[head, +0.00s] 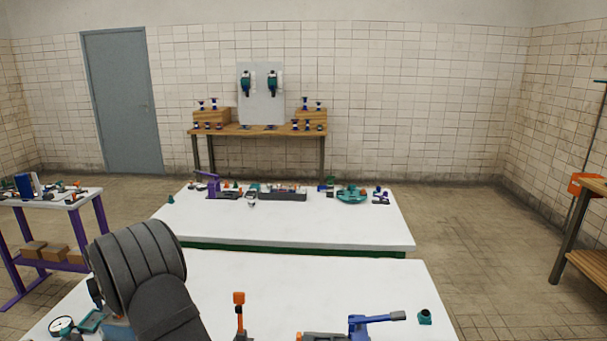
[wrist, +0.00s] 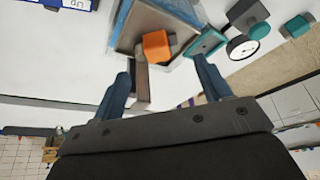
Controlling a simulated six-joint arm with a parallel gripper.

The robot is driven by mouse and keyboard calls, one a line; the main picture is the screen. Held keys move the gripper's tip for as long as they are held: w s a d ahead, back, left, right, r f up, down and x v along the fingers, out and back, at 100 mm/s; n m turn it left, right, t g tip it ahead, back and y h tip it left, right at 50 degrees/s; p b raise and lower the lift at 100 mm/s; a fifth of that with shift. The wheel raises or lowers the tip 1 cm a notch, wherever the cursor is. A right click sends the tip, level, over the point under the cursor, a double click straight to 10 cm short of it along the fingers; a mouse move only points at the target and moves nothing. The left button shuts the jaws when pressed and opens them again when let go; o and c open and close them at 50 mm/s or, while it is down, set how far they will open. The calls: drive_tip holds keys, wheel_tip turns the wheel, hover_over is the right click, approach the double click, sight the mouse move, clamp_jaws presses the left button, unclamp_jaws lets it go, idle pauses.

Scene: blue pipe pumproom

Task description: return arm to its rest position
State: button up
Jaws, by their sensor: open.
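My gripper (wrist: 162,68) shows in the wrist view with its two blue fingers spread apart. A grey-brown bar-shaped piece (wrist: 142,88) and an orange block (wrist: 157,45) appear between and beyond the fingers, and I see no finger closed on either. In the head view my dark arm reaches over the lower left of the near white table (head: 290,285). My gripper cannot be made out there.
A gauge (head: 61,326) lies at the near table's left. An orange-topped upright piece (head: 239,310), a blue-handled clamp (head: 365,323) and a teal fitting (head: 424,317) are along its front. A second white table (head: 290,225) stands behind. The near table's back middle is clear.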

drive_tip(key=shift+f, duration=0.1)
drive_tip(key=shift+f, duration=0.25)
wheel_tip(320, 180, down, 2)
drive_tip(key=shift+s, duration=0.1)
drive_tip(key=v, duration=1.2)
drive_tip(key=x, duration=1.2)
drive_tip(key=shift+f, duration=0.3)
drive_tip(key=r, duration=0.3)
drive_tip(key=d+r, duration=0.1)
drive_tip(key=r, duration=0.1)
drive_tip(key=shift+w+r, duration=0.15)
drive_tip(key=shift+w, duration=0.15)
drive_tip(key=w+d+r, duration=0.3)
drive_tip(key=d+r, duration=0.3)
drive_tip(key=d, duration=0.4)
drive_tip(key=s+a+f+n+g+y, duration=0.1)
drive_tip(key=s+a+f+n+g, duration=0.2)
drive_tip(key=s+a+f+n, duration=0.6)
drive_tip(key=s+a+f, duration=0.2)
drive_tip(key=s+a, duration=0.1)
drive_tip(key=a, duration=0.1)
drive_tip(key=shift+s+f, duration=0.15)
drive_tip(key=shift+s, duration=0.1)
